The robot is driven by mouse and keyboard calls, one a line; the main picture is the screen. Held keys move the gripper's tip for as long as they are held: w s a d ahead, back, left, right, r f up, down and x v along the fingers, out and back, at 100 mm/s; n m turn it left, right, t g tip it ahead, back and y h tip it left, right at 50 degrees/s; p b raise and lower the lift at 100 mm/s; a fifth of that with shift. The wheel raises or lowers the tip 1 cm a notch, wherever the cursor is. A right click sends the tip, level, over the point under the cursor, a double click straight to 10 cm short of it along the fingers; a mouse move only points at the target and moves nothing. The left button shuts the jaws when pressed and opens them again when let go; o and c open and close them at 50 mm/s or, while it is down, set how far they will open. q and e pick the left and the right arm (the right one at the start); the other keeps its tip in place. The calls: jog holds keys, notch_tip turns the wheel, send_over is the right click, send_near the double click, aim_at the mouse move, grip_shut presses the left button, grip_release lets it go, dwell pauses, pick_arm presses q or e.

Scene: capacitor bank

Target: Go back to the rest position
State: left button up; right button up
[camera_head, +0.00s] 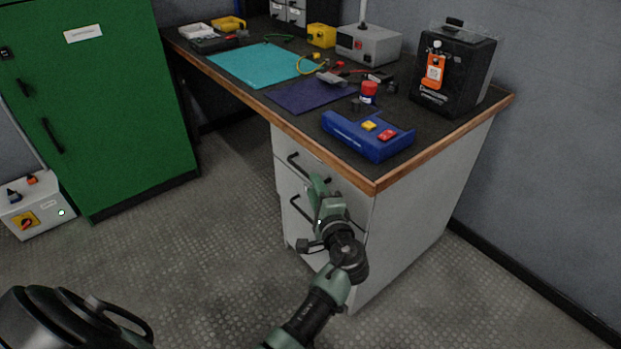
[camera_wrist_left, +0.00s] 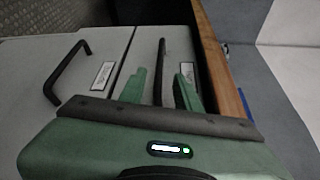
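My left gripper (camera_head: 318,188) is in front of the white drawer cabinet (camera_head: 410,220) under the workbench. In the left wrist view, the two green fingers of the left gripper (camera_wrist_left: 161,92) stand apart. The dark handle of the top drawer (camera_wrist_left: 161,65) shows between them; I cannot tell whether they touch it. The top drawer handle also shows in the head view (camera_head: 304,166). The lower drawer handle (camera_wrist_left: 68,72) is left of the fingers in the wrist view. Both drawers look closed. My right gripper is not in view.
The workbench's wooden edge (camera_head: 440,150) is above the gripper. On the bench are a blue case (camera_head: 350,135), a black box (camera_head: 460,75), a grey device (camera_head: 370,45) and a teal mat (camera_head: 250,65). A green cabinet (camera_head: 100,120) stands left. The floor between is clear.

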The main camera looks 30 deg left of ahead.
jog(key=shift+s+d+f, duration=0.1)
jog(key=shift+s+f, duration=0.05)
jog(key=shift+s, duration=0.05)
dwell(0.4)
